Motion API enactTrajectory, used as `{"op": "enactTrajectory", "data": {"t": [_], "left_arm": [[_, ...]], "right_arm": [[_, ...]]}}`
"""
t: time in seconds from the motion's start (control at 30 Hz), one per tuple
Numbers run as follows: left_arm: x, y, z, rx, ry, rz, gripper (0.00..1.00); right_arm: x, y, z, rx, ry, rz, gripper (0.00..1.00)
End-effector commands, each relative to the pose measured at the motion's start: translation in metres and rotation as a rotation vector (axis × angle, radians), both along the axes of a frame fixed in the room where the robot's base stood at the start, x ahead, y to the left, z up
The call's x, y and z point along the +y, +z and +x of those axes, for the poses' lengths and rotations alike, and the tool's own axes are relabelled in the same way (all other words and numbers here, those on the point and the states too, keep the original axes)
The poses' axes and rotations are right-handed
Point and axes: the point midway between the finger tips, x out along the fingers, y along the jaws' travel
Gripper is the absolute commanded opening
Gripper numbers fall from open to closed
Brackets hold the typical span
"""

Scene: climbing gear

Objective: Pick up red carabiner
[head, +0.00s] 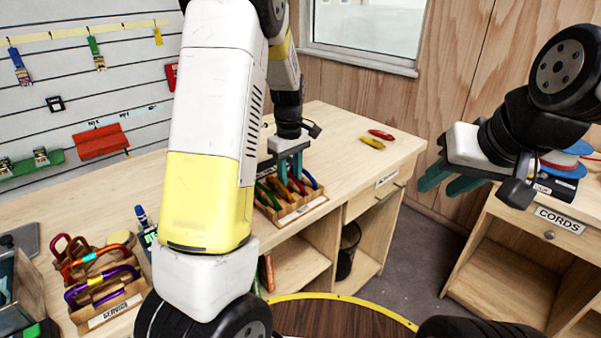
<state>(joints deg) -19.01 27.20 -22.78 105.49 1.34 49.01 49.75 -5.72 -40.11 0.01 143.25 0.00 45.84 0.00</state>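A wooden tray (302,208) on the bench holds a row of carabiners: a green one (267,194), an orange-red one (297,185) and a blue one (311,180) show. My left gripper (289,174) points down over this tray, its teal fingertips at the carabiners. The fingers partly hide the carabiners between them, and I cannot tell whether they grip one. A dark red carabiner (60,242) also shows in the tray marked SERVICE (112,312) at the lower left. My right gripper (443,187) is open and empty, in the air at the right.
A red and a yellow object (372,143) lie at the bench's far right end. A cabinet marked CORDS (558,219) stands at the right, with blue and red discs on top. My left arm hides the bench's middle. A round wooden top (335,318) is in front.

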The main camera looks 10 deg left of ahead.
Motion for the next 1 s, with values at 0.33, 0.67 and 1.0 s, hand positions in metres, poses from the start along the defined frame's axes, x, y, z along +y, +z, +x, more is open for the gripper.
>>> {"op": "enactTrajectory", "data": {"t": [0.33,0.67,1.0], "left_arm": [[-0.0002,-0.0055,0.0001,-0.001,-0.001,0.000,0.28],[-0.0001,-0.0053,0.0001,-0.001,-0.001,0.000,0.00],[-0.0002,-0.0052,0.0002,-0.002,-0.001,0.000,0.00]], "right_arm": [[0.0000,0.0000,0.0000,0.000,0.000,0.000,0.36],[0.0000,0.0001,0.0001,0.000,0.000,0.000,0.36],[0.0000,0.0000,0.0000,0.000,0.000,0.000,0.36]]}}
